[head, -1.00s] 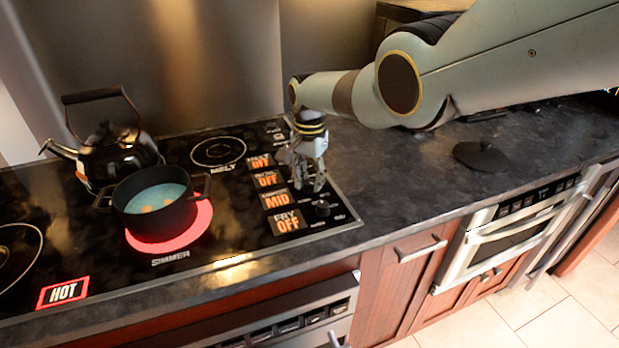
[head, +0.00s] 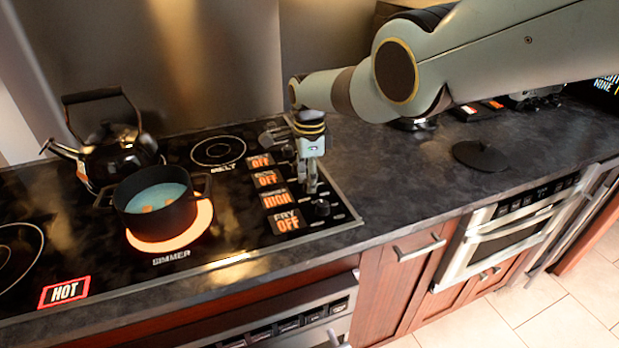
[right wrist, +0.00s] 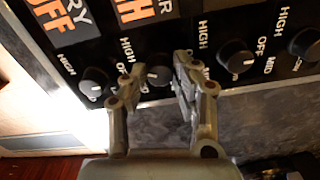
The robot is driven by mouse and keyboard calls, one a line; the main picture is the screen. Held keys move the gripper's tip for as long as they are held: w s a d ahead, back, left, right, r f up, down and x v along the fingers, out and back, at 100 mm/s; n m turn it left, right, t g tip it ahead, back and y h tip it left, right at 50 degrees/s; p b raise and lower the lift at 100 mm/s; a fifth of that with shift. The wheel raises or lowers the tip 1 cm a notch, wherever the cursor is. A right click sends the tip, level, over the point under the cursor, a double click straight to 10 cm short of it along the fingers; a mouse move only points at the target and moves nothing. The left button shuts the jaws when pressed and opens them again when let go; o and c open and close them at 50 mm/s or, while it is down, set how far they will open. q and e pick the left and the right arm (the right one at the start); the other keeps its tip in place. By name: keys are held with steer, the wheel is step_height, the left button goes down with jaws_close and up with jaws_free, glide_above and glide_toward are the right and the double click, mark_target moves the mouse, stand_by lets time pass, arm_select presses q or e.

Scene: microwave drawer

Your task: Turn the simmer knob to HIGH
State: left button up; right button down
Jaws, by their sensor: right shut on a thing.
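The simmer display (head: 276,200) on the cooktop reads HIGH in orange; it also shows in part in the right wrist view (right wrist: 140,10). The burner under the dark pot (head: 158,213) glows bright orange. My right gripper (head: 311,190) reaches down onto the knob row beside the displays. In the right wrist view, my right gripper (right wrist: 157,67) has its fingers on either side of a small black knob (right wrist: 158,76), shut on it, beside the simmer display. My left gripper is not in view.
A black kettle (head: 115,155) stands behind the pot. Other knobs (right wrist: 94,87) sit close on both sides of the gripped one. The fry display (head: 287,222) reads OFF. A HOT sign (head: 64,291) is lit. A dark lid (head: 481,156) lies on the mostly clear counter (head: 410,190).

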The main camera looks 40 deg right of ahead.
steer(key=shift+r+m, duration=0.1)
steer(key=shift+m, duration=0.5)
steer(key=c, duration=1)
jaws_free()
step_height(320, 180, up, 12)
steer(key=shift+f, duration=0.1)
